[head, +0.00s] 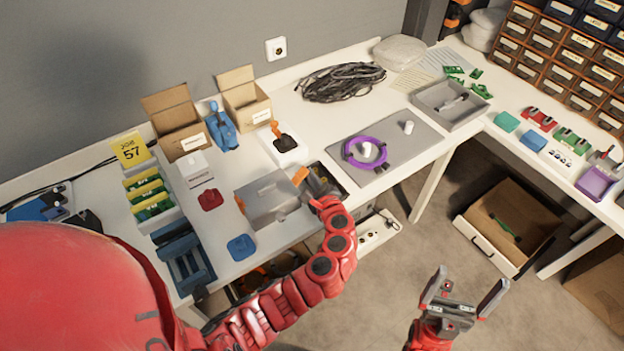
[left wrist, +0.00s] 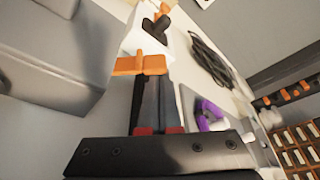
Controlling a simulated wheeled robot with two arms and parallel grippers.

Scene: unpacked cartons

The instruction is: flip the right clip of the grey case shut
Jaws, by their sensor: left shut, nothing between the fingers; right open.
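The grey case (head: 268,203) lies on the white table with its lid down. Its right clip (head: 300,175) is orange and sticks out from the case's right side; it also shows in the left wrist view (left wrist: 140,65). The other orange clip (head: 240,204) is at the case's left side. My left gripper (head: 312,184) is shut and empty, just beside the right clip. In the left wrist view its fingertips (left wrist: 158,82) are right at the clip; I cannot tell whether they touch it. My right gripper (head: 464,290) is open and empty above the floor.
A white block with an orange-handled switch (head: 285,142) stands behind the case. A red piece (head: 210,199) and a blue piece (head: 241,247) lie left of the case.

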